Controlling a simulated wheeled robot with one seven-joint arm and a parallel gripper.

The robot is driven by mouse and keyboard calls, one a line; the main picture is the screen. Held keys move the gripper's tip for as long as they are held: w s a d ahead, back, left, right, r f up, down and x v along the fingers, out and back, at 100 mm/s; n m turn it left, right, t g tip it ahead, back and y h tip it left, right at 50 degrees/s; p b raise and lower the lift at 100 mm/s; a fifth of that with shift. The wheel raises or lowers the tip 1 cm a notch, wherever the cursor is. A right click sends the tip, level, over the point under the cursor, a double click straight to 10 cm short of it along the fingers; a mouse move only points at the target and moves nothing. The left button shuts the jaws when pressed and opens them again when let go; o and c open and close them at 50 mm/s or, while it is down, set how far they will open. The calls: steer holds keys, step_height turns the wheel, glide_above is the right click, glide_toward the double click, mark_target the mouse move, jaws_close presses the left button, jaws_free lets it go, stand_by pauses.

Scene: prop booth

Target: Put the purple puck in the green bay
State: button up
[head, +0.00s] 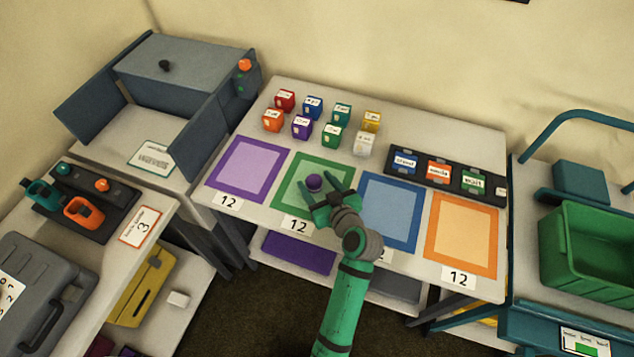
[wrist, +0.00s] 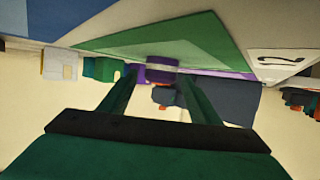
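The purple puck (head: 314,183) sits inside the green bay (head: 292,199), a green-bordered square on the table, near its middle. My gripper (head: 318,186) is over the right side of this bay, with its fingers spread apart and the puck around the space between their tips. The wrist view, which is upside down, shows the puck (wrist: 161,71) with a pale band against the green bay (wrist: 205,50), beyond the open fingers (wrist: 157,84). No firm contact between fingers and puck shows.
The purple bay (head: 215,178) lies left, the blue bay (head: 412,240) and orange bay (head: 432,255) right. Several small labelled coloured blocks (head: 302,127) stand behind the bays. A dark rack of labelled cards (head: 455,190) lies at the back right. A green bin (head: 590,265) stands far right.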

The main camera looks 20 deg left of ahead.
steer(key=shift+s+d+r, duration=0.1)
steer(key=shift+r, duration=0.1)
steer(key=v, duration=1.1)
steer(key=shift+s+d+r, duration=0.1)
steer(key=shift+s+d, duration=0.05)
steer(key=shift+d, duration=0.05)
steer(key=shift+d, duration=0.1)
steer(key=shift+s, duration=0.1)
